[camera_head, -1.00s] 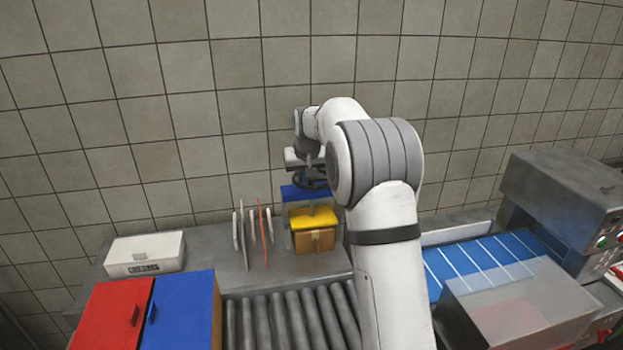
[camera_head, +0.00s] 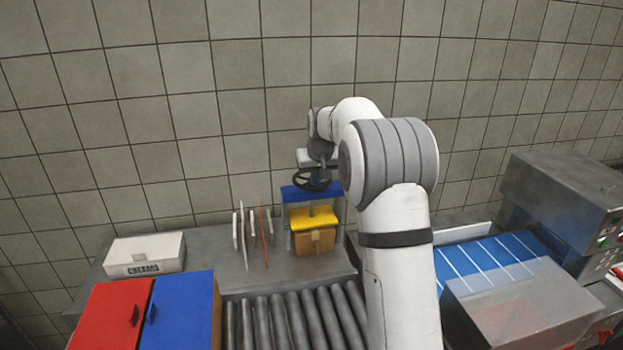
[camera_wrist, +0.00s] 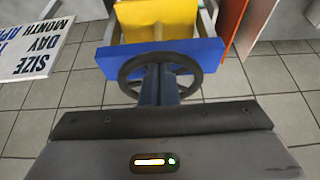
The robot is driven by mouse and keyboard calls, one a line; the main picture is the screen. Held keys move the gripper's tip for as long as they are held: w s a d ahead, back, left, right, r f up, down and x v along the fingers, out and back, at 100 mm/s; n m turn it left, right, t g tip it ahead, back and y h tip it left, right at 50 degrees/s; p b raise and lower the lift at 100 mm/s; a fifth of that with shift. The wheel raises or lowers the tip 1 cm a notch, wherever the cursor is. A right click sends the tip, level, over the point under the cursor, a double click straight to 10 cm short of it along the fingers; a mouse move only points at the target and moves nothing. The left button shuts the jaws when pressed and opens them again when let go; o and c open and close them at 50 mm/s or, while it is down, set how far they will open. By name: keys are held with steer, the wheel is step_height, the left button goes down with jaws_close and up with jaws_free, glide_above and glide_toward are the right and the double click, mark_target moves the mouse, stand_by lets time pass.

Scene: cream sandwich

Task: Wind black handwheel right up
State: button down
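The black handwheel (camera_head: 311,181) sits on top of a small press with a blue top plate (camera_head: 304,193) and a yellow plate (camera_head: 313,217) below it. The wheel also shows in the wrist view (camera_wrist: 193,69), with the press's blue plate (camera_wrist: 207,56) behind it. My gripper (camera_wrist: 159,70) reaches over the near rim to the middle of the wheel. Its two dark fingers are close together and look shut on the wheel; the exact contact is hidden. In the head view my gripper is just above the wheel, partly behind my wrist.
A brown box (camera_head: 314,243) stands under the yellow plate. Several thin upright discs or boards (camera_head: 254,236) stand just left of the press. A white labelled box (camera_head: 145,255) lies farther left. Rollers (camera_head: 290,318) run in front; a blue belt (camera_head: 485,262) lies right.

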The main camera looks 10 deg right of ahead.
mark_target(329, 181)
steer(key=shift+d+f, duration=0.45)
steer(key=shift+d, duration=0.25)
steer(key=shift+w+d+r+p, duration=0.1)
steer(key=shift+w+d+p, duration=0.2)
steer(key=shift+d, duration=0.55)
steer(key=shift+w+d, duration=0.1)
steer(key=shift+d, duration=0.05)
steer(key=shift+w+d+r+p, duration=0.1)
steer(key=shift+w+d+p, duration=0.3)
steer(key=shift+p, duration=0.2)
steer(key=shift+w+d, duration=0.2)
steer(key=shift+w, duration=0.15)
